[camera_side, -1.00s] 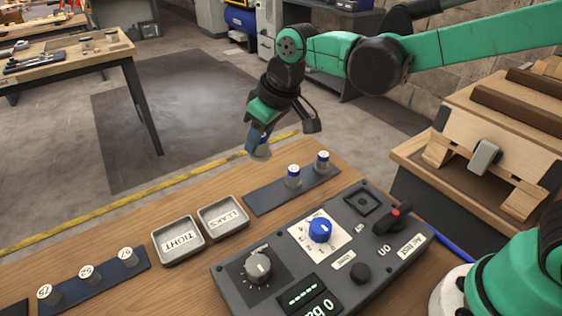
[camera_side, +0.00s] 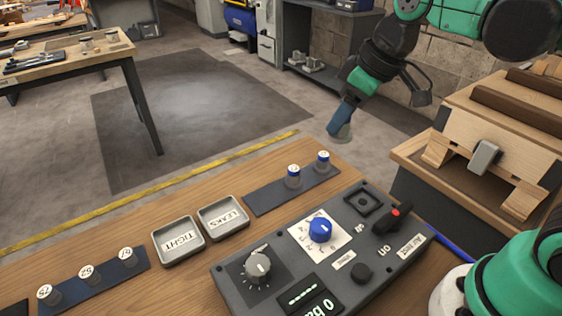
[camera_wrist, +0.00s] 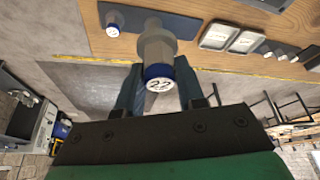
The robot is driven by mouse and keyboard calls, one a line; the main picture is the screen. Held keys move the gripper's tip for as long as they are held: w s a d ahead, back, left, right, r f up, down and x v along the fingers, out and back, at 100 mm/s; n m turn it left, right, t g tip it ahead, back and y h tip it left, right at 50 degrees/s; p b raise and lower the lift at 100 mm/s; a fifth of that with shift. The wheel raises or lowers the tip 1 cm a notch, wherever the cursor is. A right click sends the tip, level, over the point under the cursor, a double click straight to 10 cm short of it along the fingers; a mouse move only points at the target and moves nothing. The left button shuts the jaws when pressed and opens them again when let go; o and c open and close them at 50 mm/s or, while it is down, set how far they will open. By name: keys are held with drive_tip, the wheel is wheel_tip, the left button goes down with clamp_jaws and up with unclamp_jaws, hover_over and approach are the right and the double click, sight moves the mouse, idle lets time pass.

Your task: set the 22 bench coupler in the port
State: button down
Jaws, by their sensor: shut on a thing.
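The 22 coupler (camera_wrist: 156,48), a grey stepped fitting with a blue band and a white cap marked 22, is between the fingers of my gripper (camera_wrist: 158,84). In the side view my gripper (camera_side: 343,118) is shut on it, in the air beyond the bench's back right edge. The port (camera_side: 363,198), a square dark recess, is at the back of the grey test box (camera_side: 235,275) and looks empty. My gripper is apart from it, above and behind it.
Two blue-banded couplers (camera_side: 293,176) stand on a dark strip (camera_side: 262,203) between my gripper and the box. Trays marked TIGHT (camera_side: 190,258) and LEAKS (camera_side: 233,232) sit left of it. A red-tipped lever (camera_side: 393,217) stands beside the port. A wooden rack (camera_side: 490,125) is at right.

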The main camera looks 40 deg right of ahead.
drive_tip(key=shift+s+d+f, duration=0.45)
drive_tip(key=shift+s+f, duration=0.45)
drive_tip(key=shift+f, duration=0.85)
drive_tip(key=shift+s+d+f, duration=0.45)
drive_tip(key=shift+s+f, duration=0.45)
drive_tip(key=shift+f, duration=0.85)
drive_tip(key=shift+s+d+f, duration=0.45)
drive_tip(key=shift+s+f, duration=0.45)
drive_tip(key=shift+f, duration=0.85)
drive_tip(key=shift+f, duration=0.55)
unclamp_jaws()
wheel_tip(320, 180, up, 7)
